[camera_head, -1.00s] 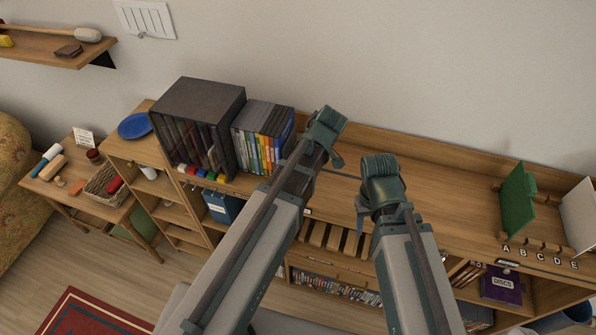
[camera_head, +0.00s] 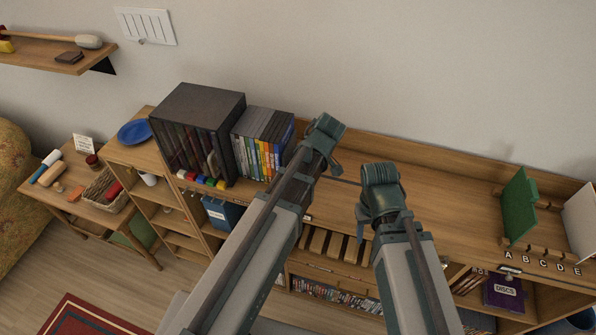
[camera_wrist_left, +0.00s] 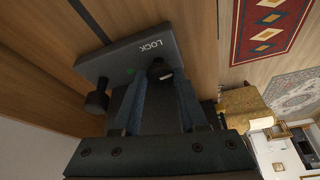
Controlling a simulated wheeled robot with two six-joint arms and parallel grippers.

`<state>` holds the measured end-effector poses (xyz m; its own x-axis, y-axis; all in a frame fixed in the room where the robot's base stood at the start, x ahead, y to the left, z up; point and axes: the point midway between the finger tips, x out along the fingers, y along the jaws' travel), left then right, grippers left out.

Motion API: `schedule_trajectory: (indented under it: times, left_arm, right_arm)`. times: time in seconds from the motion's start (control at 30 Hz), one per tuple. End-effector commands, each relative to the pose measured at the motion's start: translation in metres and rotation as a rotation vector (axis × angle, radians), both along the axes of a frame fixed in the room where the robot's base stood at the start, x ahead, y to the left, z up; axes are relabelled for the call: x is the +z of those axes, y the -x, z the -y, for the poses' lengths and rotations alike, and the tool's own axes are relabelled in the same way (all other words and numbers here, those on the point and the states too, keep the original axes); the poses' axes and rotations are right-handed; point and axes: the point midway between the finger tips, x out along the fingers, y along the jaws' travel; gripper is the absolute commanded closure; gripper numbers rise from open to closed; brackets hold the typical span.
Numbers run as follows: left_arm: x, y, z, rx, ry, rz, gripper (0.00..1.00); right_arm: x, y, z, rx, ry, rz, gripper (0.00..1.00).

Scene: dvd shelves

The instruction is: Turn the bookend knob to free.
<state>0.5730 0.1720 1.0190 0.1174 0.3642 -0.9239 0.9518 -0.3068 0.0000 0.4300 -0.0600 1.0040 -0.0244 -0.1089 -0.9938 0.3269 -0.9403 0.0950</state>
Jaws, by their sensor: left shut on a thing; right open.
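In the left wrist view a dark grey bookend block (camera_wrist_left: 128,58) carries the word LOCK, upside down, and a small green mark. A black knob (camera_wrist_left: 159,70) with a pale mark shows at the fingertips of my left gripper (camera_wrist_left: 160,82), which is shut on it. The fingers hide part of the block. A second black knob (camera_wrist_left: 96,102) sticks out at the block's left end. In the head view my left gripper (camera_head: 323,145) is by the row of cases, and its fingertips and the bookend are hidden. My right gripper (camera_head: 368,205) is open over the shelf top, apparently empty.
A black case box (camera_head: 200,100) and a row of cases (camera_head: 265,140) stand left of my left gripper. A green divider (camera_head: 519,205) stands at the right. The shelf top (camera_head: 440,200) between is mostly clear. A wall backs the shelf.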

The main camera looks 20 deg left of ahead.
Motion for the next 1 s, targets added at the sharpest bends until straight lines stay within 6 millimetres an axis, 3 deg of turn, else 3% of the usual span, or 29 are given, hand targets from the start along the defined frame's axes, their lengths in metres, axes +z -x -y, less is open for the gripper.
schedule_trajectory:
  times: [0.23, 0.53, 0.57, 0.7, 1.0]
  left_arm:
    - [-0.0001, 0.002, -0.0008, -0.118, 0.0, 0.001, 1.0]
    - [0.0, 0.0008, -0.0004, -0.131, 0.0, 0.001, 1.0]
    - [0.0, 0.0008, -0.0004, -0.131, 0.0, 0.0, 0.53]
    - [0.0, 0.001, -0.0003, -0.131, 0.0, 0.0, 0.28]
    - [0.0012, 0.0011, -0.0001, -0.131, 0.0, 0.0, 0.28]
  right_arm:
    - [0.0, 0.0, 0.0, 0.0, 0.0, 0.0, 0.5]
    - [0.0, 0.0, 0.0, 0.0, 0.0, 0.0, 0.5]
    - [0.0, 0.0, 0.0, 0.0, 0.0, 0.0, 0.5]
    - [0.0, 0.0, 0.0, 0.0, 0.0, 0.0, 0.5]
    - [0.0012, 0.0, 0.0, 0.0, 0.0, 0.0, 0.5]
